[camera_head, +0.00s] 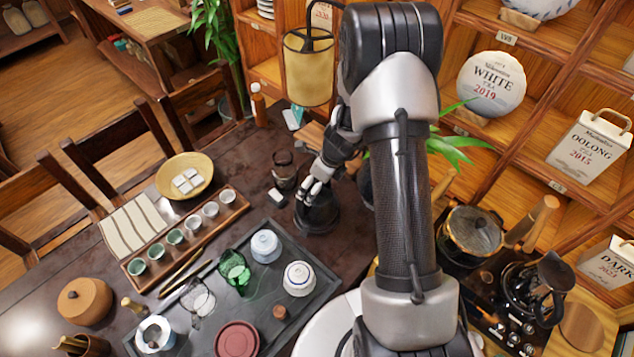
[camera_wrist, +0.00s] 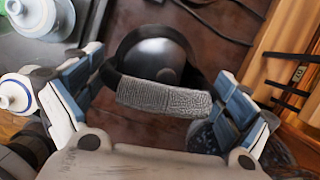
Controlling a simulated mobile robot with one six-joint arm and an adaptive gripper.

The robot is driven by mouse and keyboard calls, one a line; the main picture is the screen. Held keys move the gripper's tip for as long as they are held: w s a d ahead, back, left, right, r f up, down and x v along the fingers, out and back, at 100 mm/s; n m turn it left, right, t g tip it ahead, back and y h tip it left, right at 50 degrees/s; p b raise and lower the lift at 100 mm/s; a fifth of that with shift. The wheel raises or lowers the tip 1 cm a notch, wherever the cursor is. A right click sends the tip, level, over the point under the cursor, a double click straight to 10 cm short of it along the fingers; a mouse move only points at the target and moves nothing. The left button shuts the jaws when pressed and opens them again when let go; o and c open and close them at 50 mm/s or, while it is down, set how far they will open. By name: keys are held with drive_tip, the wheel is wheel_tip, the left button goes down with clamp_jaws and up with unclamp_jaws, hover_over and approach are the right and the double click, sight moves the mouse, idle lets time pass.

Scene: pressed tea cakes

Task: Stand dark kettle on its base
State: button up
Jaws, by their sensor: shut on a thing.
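The dark kettle (camera_head: 320,216) is on or just above the dark table, beyond the tray's far right corner; I cannot tell if it touches the table. In the wrist view, its round dark lid (camera_wrist: 155,60) and grey wrapped handle (camera_wrist: 165,97) lie between the blue-padded fingers. My gripper (camera_head: 316,186) reaches down over the kettle and is shut on its handle. A black appliance (camera_head: 500,325) at the lower right carries a dark ring-shaped stand and a dark handled vessel (camera_head: 553,272); I cannot tell which part is the kettle's base.
The grey tea tray (camera_head: 325,285) with a green glass piece (camera_head: 234,270) and lidded cups is near, left of my arm. A glass (camera_head: 284,170) stands behind the kettle.

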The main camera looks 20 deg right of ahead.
sight(326, 198)
drive_tip(key=shift+w+f+b, duration=0.1)
drive_tip(key=shift+f+b, duration=0.3)
drive_tip(key=shift+f, duration=0.1)
idle(0.7)
drive_tip(key=o, duration=1.6)
drive_tip(key=shift+o, duration=0.6)
drive_tip(key=shift+f, duration=0.1)
drive_tip(key=p+v, duration=0.8)
drive_tip(key=v, duration=0.3)
